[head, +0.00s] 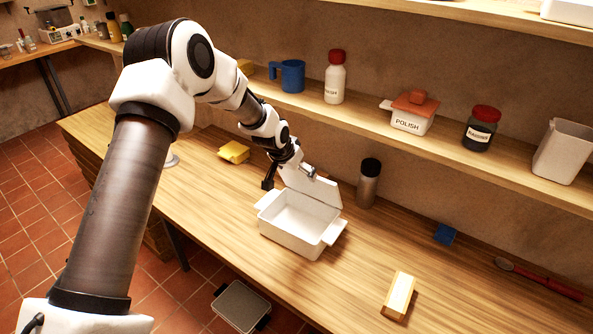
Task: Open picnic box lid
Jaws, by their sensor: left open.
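The white picnic box (287,242) stands on the wooden workbench, with a handle at each end. Its lid (318,192) is raised along the far side and stands up tilted, so the empty-looking white inside shows. My left gripper (288,178) is at the upper left part of the lid, with its dark fingers spread apart. One finger is left of the lid and the other is by its top edge. I cannot tell whether they touch the lid. My right gripper is not in view.
A grey bottle with a black cap (368,183) stands close right of the lid. A yellow object (234,152), a wooden block (398,296), a blue block (445,234) and a red-handled tool (540,279) lie on the bench. A shelf (450,150) with jars runs above.

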